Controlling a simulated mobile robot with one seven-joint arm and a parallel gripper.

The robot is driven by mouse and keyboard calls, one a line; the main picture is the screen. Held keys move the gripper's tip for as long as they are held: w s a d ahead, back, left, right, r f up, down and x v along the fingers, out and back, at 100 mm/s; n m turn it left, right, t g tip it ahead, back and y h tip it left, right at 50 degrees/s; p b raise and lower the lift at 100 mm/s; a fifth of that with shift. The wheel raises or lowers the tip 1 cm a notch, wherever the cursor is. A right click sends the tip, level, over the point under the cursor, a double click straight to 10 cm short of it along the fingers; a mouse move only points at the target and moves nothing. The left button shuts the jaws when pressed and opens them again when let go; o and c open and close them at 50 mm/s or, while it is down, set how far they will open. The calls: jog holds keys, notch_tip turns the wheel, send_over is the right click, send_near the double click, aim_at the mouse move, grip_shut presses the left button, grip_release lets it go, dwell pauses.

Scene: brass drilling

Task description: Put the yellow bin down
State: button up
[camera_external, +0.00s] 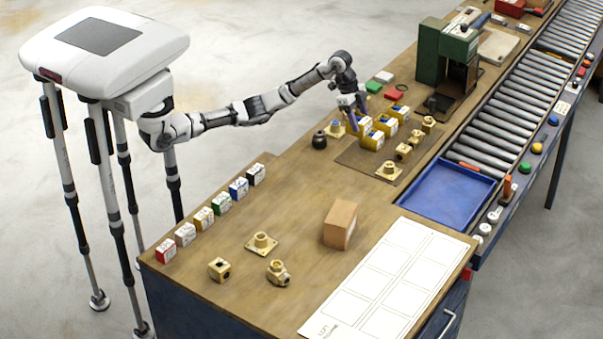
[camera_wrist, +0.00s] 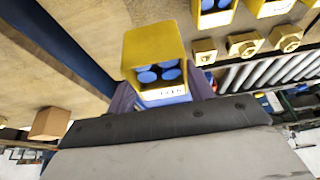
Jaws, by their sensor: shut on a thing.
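My gripper (camera_external: 353,110) is over the back part of the workbench, pointing down. In the wrist view it is shut on a yellow bin (camera_wrist: 154,46), with a dark finger on each side. The bin has blue round pieces inside and a white label on its near face. In the external view the fingers partly hide the area around the bin, and I cannot tell whether its base touches the bench. Other yellow bins (camera_external: 374,140) stand close by on the right; two also show at the top of the wrist view (camera_wrist: 214,14).
Several brass fittings (camera_external: 388,170) stand on and around a brown mat (camera_external: 354,153). A dark round part (camera_external: 319,140) is left of the gripper. A green press (camera_external: 431,55), a blue tray (camera_external: 440,195) and a roller conveyor (camera_external: 510,110) lie right. A cardboard box (camera_external: 340,222) stands nearer the front.

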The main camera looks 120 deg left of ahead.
notch_tip(320, 180, up, 8)
jog(key=w+d+r+m+g+h+p, duration=0.1)
jog(key=w+d+r+m+p, duration=0.2)
jog(key=d, duration=0.6)
jog(key=w+d+r+m+h+p, duration=0.1)
jog(key=d+r+m+h+p, duration=0.15)
jog(key=d+m, duration=0.4)
jog(key=s+d+r+m+g+p, duration=0.1)
jog(key=d+m+p, duration=0.15)
jog(key=d, duration=0.45)
jog(key=s+d+r+m+g+h+p, duration=0.1)
jog(key=s+d+m+p, duration=0.15)
jog(key=d, duration=0.45)
jog(key=s+d+r+m+g+p, duration=0.1)
jog(key=d+m, duration=0.2)
jog(key=d, duration=0.4)
jog(key=shift+m+g, duration=0.25)
jog(key=shift+g, duration=0.05)
jog(key=shift+s+d+f+p, duration=0.1)
jog(key=shift+d+f+p, duration=0.3)
jog(key=shift+f, duration=2.95)
jog(key=shift+w+d+f+p, duration=0.15)
jog(key=shift+f+p, duration=0.5)
jog(key=shift+f, duration=2.75)
jog(key=shift+s+d+f+p, duration=0.2)
jog(key=shift+f+p, duration=0.3)
jog(key=shift+f, duration=2.85)
jog(key=shift+f, duration=0.1)
